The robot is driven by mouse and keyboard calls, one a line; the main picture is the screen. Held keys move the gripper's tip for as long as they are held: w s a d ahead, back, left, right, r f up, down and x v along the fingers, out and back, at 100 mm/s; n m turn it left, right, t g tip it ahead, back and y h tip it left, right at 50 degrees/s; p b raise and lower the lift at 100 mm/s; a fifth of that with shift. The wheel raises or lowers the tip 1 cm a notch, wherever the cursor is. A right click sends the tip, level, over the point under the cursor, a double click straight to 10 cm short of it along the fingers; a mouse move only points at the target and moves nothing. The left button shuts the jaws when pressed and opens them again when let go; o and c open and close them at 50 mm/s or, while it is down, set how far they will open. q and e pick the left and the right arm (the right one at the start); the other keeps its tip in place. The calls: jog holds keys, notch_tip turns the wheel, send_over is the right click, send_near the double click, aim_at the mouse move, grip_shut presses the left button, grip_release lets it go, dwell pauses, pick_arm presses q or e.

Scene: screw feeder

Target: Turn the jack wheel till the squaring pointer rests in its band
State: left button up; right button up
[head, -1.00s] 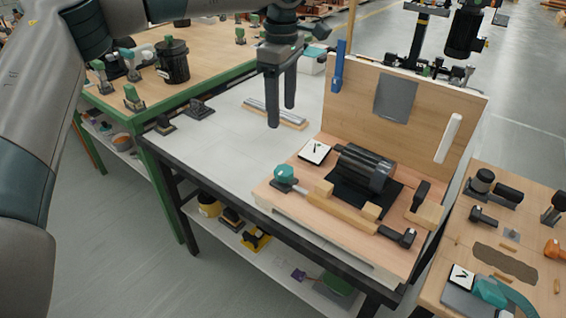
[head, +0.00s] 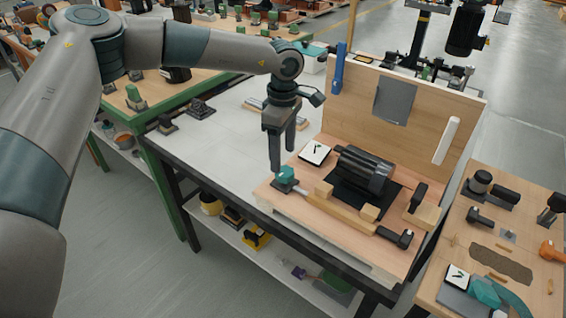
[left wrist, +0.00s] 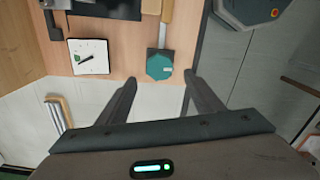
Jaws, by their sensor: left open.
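The jack wheel, a teal knob (head: 286,175), sits at the left front corner of the wooden fixture board. It also shows in the left wrist view (left wrist: 160,66), just beyond the fingers. The white square dial (head: 315,152) lies behind it with a dark pointer and a green band; in the left wrist view the dial (left wrist: 88,57) shows the pointer angled, and I cannot tell exactly how it lies against the band. My left gripper (head: 282,162) points down, open and empty, right by the wheel, its fingers partly overlapping it. My right gripper is not in view.
A dark motor cylinder (head: 364,170) lies on the board, with a wooden bar (head: 340,209) along the front. An upright wooden panel (head: 420,120) stands behind. The grey bench top (head: 215,130) to the left is mostly clear.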

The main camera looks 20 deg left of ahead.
aim_at(283, 170)
pick_arm(q)
notch_tip(283, 170, down, 4)
jog(key=shift+r+p, duration=0.1)
jog(key=shift+p, duration=0.2)
jog(key=shift+f, duration=0.65)
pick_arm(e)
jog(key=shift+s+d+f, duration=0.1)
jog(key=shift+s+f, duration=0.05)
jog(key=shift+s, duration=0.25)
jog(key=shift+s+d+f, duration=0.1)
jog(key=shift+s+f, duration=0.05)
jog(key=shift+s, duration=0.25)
pick_arm(q)
jog(key=c, duration=1.1)
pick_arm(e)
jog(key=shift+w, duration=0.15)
